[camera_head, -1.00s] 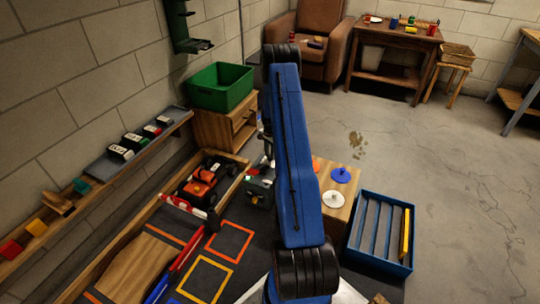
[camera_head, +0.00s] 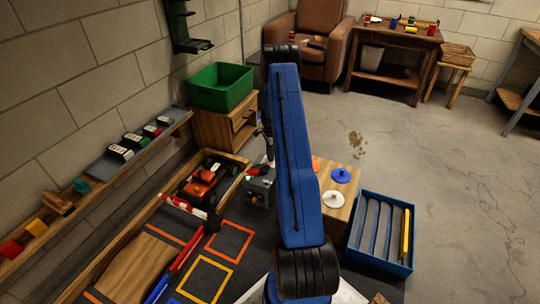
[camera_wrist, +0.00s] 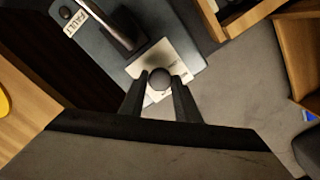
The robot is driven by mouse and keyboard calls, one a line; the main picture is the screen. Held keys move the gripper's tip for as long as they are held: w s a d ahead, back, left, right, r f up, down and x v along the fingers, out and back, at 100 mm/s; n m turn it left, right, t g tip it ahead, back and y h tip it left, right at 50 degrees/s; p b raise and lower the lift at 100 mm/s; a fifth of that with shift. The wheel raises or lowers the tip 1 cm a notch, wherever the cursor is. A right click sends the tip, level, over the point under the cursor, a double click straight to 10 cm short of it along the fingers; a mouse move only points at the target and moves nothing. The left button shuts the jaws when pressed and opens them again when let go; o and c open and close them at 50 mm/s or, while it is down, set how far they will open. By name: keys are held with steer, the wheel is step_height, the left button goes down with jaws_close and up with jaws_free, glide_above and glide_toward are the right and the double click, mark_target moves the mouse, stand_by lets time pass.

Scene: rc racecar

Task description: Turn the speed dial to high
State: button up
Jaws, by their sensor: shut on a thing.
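The speed dial (camera_wrist: 159,80) is a small dark round knob on a pale plate (camera_wrist: 178,66) in the wrist view. The plate sits on a dark grey control box (camera_wrist: 190,25), which also shows in the head view (camera_head: 258,187), partly hidden by my arm. My gripper (camera_wrist: 160,88) has one finger on each side of the dial and is shut on it. The markings on the plate are mostly covered, so the dial's setting cannot be read. A lever handle (camera_wrist: 108,25) and a "FAULT" label (camera_wrist: 76,22) are on the same box.
An orange and black racecar (camera_head: 203,183) stands left of the box. A wooden block with coloured discs (camera_head: 340,175) and a blue slotted tray (camera_head: 354,265) are to the right. A green bin (camera_head: 220,88) sits on a wooden cabinet behind. The floor at right is open.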

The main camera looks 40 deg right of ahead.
steer(key=o, duration=1)
steer(key=shift+o, duration=0.2)
step_height(320, 180, up, 17)
steer(key=shift+r, duration=0.2)
